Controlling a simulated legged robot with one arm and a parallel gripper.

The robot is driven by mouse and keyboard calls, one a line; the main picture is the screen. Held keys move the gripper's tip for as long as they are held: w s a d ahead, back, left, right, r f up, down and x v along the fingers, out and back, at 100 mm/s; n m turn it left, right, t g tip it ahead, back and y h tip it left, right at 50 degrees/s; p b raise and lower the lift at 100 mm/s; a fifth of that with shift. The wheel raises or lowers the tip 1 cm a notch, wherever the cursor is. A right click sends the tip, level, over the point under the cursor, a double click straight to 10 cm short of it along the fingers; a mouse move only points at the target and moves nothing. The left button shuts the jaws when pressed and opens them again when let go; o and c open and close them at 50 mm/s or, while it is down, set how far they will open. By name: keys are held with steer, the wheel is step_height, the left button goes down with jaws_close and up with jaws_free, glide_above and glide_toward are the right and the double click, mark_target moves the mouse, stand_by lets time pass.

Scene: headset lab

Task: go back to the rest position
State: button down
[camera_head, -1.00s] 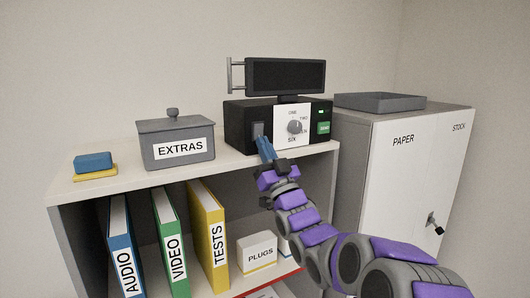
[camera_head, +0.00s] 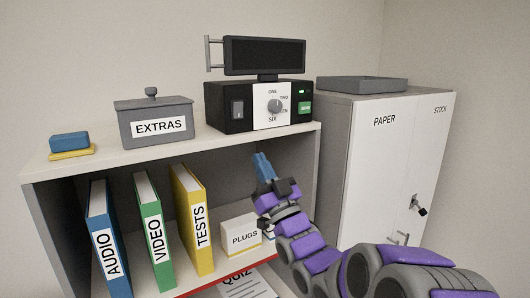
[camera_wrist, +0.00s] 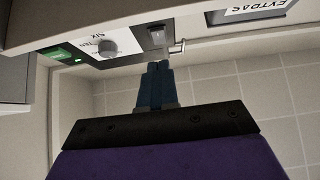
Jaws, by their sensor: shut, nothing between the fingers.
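My gripper (camera_head: 262,168) is in front of the shelf unit, just below the front edge of its top board. Its blue fingers are shut together with nothing between them.
The shelf top (camera_head: 190,148) holds a grey EXTRAS box (camera_head: 156,108) and a blue and yellow block (camera_head: 70,142). Below stand AUDIO, VIDEO and TESTS binders (camera_head: 196,225) and a PLUGS box (camera_head: 240,237). A white cabinet (camera_head: 375,170) with a grey tray (camera_head: 360,84) stands right.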

steer(key=d+f+m+g+h+b, duration=0.35)
steer(key=f+g+h+b, duration=0.35)
steer(key=f, duration=1)
steer(key=s+d+f+g+h+b, duration=0.1)
steer(key=s+d+f+g+h, duration=0.15)
steer(key=s+d+f, duration=0.35)
steer(key=s+d+f+g+h+b, duration=0.1)
steer(key=s+d+f+h, duration=0.15)
steer(key=f, duration=0.55)
steer(key=s+d+f+m+g+h+b, duration=0.1)
steer(key=s+d+f+g+b, duration=0.15)
steer(key=s+f, duration=0.35)
steer(key=s+d+f+m+g+h+b, duration=0.15)
steer(key=s+f+g, duration=0.3)
steer(key=s, duration=0.45)
steer(key=s+f+g+b, duration=0.2)
steer(key=s+g, duration=0.1)
steer(key=s, duration=0.7)
steer(key=s+f+g+b, duration=0.1)
steer(key=s+f+g, duration=0.2)
steer(key=s, duration=0.7)
steer(key=shift+s+f+m+b, duration=0.15)
steer(key=shift+f+m+b, duration=0.05)
steer(key=shift+m+b, duration=0.2)
